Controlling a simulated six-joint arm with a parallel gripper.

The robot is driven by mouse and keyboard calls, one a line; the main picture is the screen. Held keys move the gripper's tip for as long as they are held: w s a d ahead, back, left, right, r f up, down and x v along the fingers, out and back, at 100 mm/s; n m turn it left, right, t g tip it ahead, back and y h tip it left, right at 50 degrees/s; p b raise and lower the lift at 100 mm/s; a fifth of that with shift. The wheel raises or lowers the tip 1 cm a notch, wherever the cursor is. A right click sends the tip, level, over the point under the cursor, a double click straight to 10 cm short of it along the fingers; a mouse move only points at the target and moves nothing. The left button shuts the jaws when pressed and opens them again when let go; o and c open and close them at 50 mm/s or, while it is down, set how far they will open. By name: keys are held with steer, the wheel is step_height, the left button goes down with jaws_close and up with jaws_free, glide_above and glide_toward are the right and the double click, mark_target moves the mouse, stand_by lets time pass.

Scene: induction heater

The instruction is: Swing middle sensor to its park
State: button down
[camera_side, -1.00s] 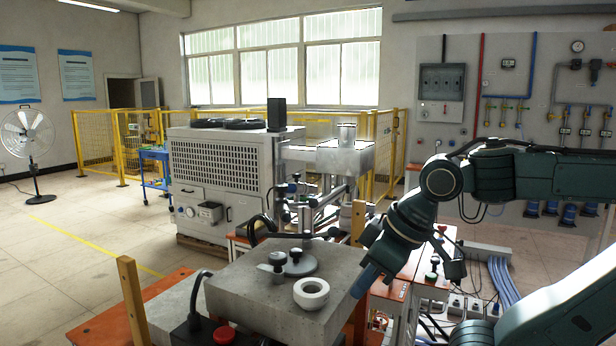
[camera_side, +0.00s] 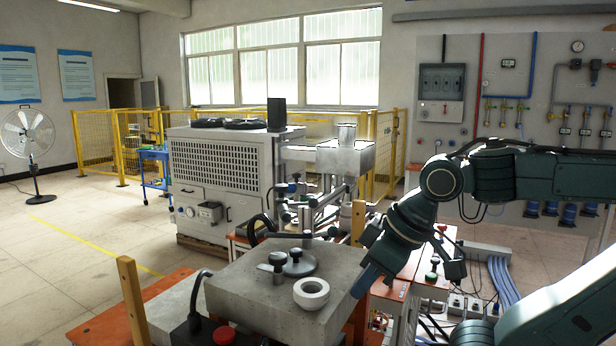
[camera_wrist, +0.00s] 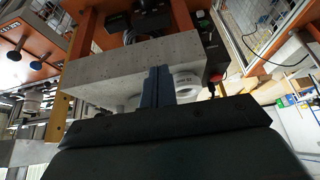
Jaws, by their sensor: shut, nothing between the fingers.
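My gripper (camera_side: 366,284) is shut and empty, with its blue fingers pointing down beside the right edge of the grey stone-like block (camera_side: 235,285). In the wrist view the shut fingers (camera_wrist: 158,84) stand in front of the block (camera_wrist: 110,72). Sensor arms with dark rods and clamps (camera_side: 318,203) stand behind the block, apart from my gripper. I cannot tell which of them is the middle sensor, and no park spot can be made out. A white ring (camera_side: 311,303) sits on the block near my gripper.
A round grey plate with knobs (camera_side: 297,264) lies on the block. Wooden posts (camera_side: 130,300) stand at its side. A red button box (camera_side: 223,336) is at the front. A large grey machine (camera_side: 222,178) stands behind; cables (camera_side: 503,280) lie at right.

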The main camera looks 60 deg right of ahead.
steer(key=w+d+r+m+h, duration=0.1)
steer(key=w+d+r+m, duration=0.1)
steer(key=d, duration=0.4)
steer(key=w+d+r+m+h, duration=0.1)
steer(key=w+d+r+m, duration=0.1)
steer(key=w+d+r, duration=0.3)
steer(key=w+d+r+m+g+h, duration=0.1)
steer(key=w+d+r, duration=0.3)
steer(key=d, duration=0.5)
steer(key=shift+w+d+m, duration=0.25)
steer(key=shift+w+m, duration=0.3)
steer(key=shift+m, duration=0.35)
steer(key=shift+f, duration=0.15)
steer(key=w+d+f, duration=0.4)
steer(key=w+f, duration=0.3)
steer(key=f, duration=0.1)
steer(key=shift+d, duration=0.3)
